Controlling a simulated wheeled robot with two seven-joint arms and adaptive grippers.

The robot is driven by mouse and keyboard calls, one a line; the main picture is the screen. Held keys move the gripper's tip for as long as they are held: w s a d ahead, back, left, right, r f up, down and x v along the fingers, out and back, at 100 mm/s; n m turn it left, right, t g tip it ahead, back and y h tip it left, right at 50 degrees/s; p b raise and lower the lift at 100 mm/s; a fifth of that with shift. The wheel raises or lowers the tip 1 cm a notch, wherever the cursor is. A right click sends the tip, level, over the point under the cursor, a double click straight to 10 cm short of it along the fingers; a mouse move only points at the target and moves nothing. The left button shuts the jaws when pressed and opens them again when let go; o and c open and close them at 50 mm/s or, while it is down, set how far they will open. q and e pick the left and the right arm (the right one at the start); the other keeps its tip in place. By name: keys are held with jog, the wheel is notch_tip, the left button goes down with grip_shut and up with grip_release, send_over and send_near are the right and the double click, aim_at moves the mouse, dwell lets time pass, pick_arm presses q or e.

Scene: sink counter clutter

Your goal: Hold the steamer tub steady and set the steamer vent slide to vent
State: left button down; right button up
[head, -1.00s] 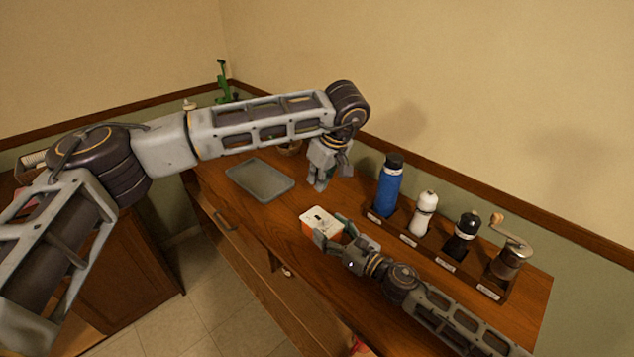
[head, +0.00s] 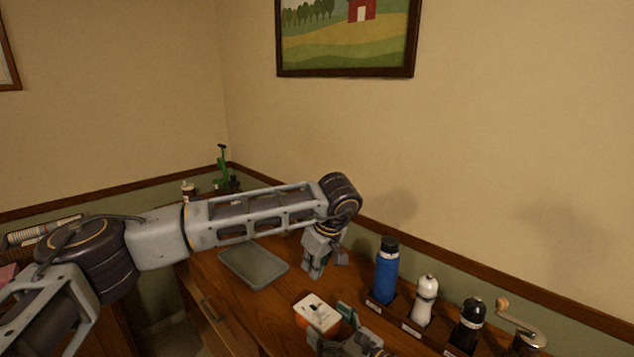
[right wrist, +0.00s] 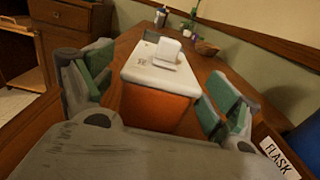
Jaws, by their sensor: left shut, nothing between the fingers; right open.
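The steamer tub, an orange box with a white lid (head: 317,311), stands on the wooden counter in the head view. In the right wrist view the orange tub (right wrist: 155,108) sits between the fingers of my right gripper (right wrist: 155,95), which is open, with a gap on each side. The vent slide (right wrist: 167,52) looks like a raised white piece on the lid; its setting cannot be told. My right gripper (head: 338,330) is partly cut off at the bottom of the head view. My left gripper (head: 312,272) is shut and empty, pointing down behind the tub, apart from it.
A grey tray (head: 253,266) lies on the counter left of my left gripper. A blue flask (head: 387,272), a white shaker (head: 424,298), a black-topped mill (head: 467,322) and a crank grinder (head: 525,342) stand in a labelled rack to the right. A green item (head: 222,166) stands in the far corner.

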jog(key=shift+v, duration=5.7)
jog(key=shift+s+d, duration=0.1)
jog(key=shift+s, duration=0.05)
jog(key=shift+d+r, duration=0.1)
